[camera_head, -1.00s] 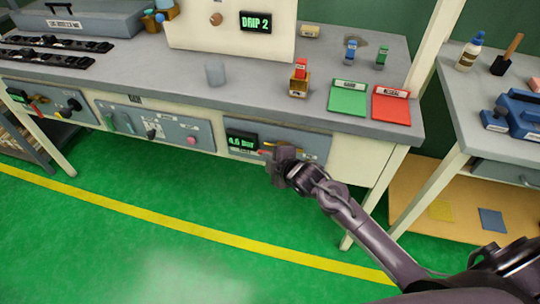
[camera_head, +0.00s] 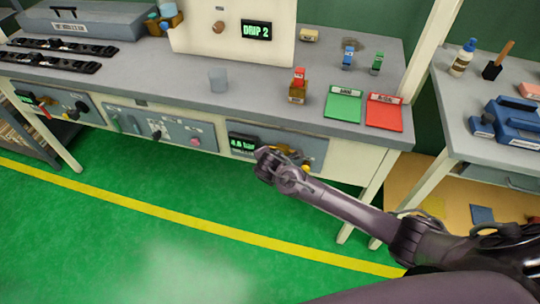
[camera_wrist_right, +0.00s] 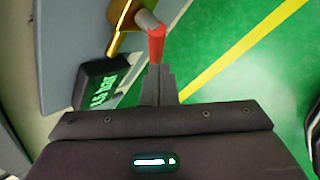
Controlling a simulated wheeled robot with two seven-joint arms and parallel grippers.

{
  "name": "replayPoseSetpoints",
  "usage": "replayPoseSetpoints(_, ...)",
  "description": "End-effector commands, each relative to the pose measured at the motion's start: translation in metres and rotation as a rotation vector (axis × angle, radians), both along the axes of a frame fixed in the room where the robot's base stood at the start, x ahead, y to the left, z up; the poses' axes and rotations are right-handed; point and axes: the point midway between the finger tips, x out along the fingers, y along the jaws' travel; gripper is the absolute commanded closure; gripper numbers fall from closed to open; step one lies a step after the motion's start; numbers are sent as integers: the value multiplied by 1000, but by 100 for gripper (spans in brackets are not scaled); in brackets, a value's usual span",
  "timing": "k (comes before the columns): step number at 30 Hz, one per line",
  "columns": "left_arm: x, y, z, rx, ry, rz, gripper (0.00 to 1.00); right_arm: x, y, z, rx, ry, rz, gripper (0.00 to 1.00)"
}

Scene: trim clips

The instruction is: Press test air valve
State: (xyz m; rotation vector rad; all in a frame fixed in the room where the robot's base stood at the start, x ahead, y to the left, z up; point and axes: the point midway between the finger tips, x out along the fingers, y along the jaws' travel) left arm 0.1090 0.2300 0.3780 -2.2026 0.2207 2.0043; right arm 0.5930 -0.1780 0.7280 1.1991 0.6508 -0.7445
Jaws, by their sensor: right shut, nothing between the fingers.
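The air panel's pressure display (camera_head: 242,143) is on the bench front. Its green digits appear to read about 4.6 bar, and it also shows in the right wrist view (camera_wrist_right: 100,84). Beside it in the wrist view is a gold valve fitting (camera_wrist_right: 121,22) with a grey rounded end and a red lever (camera_wrist_right: 156,44). My right gripper (camera_head: 265,158) is in front of this panel and hides much of it. In the wrist view its fingers (camera_wrist_right: 158,82) are shut and empty, tips at the lower end of the red lever. I cannot tell whether they touch it. My left gripper is out of view.
Other control panels (camera_head: 160,128) line the bench front to the left. A side table (camera_head: 452,100) stands at right. The green floor (camera_head: 120,245) in front is clear.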

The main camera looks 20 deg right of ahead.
Motion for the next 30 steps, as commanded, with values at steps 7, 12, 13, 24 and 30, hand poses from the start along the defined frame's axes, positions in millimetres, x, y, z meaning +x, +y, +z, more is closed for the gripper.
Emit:
replayPoseSetpoints(7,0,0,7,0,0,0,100,1,-3,-6,-198,129,-4,100)
replayPoseSetpoints(12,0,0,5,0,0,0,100,0,-4,-12,-330,219,-5,100)
replayPoseSetpoints(13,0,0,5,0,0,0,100,0,-5,-13,-352,234,-5,100)
replayPoseSetpoints(24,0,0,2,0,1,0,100,-4,-8,-18,-487,330,-6,100)
replayPoseSetpoints(30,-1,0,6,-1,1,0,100,-4,-8,-15,-486,328,-5,100)
